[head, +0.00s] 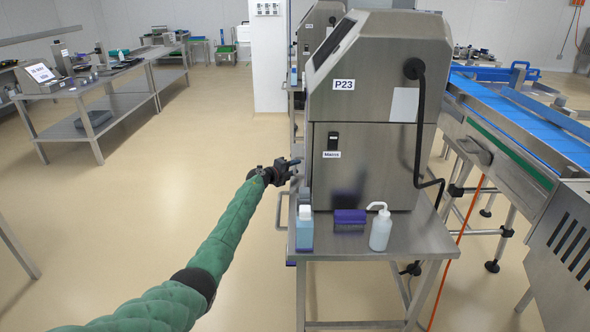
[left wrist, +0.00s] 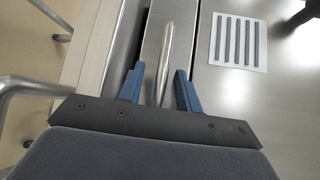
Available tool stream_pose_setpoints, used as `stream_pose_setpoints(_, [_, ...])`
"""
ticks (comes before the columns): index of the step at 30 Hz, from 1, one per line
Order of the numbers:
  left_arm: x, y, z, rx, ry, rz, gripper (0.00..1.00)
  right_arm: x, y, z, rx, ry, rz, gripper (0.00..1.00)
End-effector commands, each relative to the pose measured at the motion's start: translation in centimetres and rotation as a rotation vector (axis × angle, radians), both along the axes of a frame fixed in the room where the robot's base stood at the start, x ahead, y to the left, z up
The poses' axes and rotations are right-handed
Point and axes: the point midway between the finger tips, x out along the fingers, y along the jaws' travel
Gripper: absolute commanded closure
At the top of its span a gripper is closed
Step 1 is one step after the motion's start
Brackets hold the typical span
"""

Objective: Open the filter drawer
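A silver bar handle (left wrist: 168,45) stands out from a narrow metal front (left wrist: 153,38) in the left wrist view, which looks like the filter drawer. My left gripper (left wrist: 159,72) has its two blue fingers apart, one on each side of the bar, with small gaps visible. In the head view my left gripper (head: 296,164) is at the left side of the steel P23 machine (head: 372,150). The drawer and handle cannot be made out in the head view. My right gripper does not show.
The machine stands on a steel table (head: 415,240) with a blue-liquid bottle (head: 305,230), a purple block (head: 350,217) and a white wash bottle (head: 380,230) at its front. A slotted vent panel (left wrist: 238,43) is right of the handle. Floor left of the table is clear.

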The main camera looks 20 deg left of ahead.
Motion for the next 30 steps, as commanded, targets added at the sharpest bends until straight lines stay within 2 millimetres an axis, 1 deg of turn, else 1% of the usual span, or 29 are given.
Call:
stream_pose_setpoints(3, [0.5,-0.2,0.0,-0.001,0.000,0.000,0.66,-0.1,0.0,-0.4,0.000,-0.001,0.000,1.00])
stream_pose_setpoints(12, [0.6,-0.3,0.0,-0.001,0.000,0.000,0.66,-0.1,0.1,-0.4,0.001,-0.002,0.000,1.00])
stream_pose_setpoints(17, [0.5,-0.3,0.0,0.000,-0.001,0.000,0.97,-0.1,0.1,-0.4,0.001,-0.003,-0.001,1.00])
stream_pose_setpoints(18, [0.5,-0.3,0.0,0.000,-0.001,0.000,1.00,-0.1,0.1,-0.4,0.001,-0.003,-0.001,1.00])
stream_pose_setpoints(25, [0.5,-0.1,-0.1,0.000,0.000,0.000,1.00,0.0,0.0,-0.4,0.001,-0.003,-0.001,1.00])
stream_pose_setpoints(28, [0.3,0.6,-0.1,0.001,0.000,0.001,1.00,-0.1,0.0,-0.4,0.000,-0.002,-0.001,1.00])
stream_pose_setpoints(30, [0.0,1.5,-0.1,0.001,0.000,0.001,1.00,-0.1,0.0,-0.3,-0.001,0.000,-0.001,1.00])
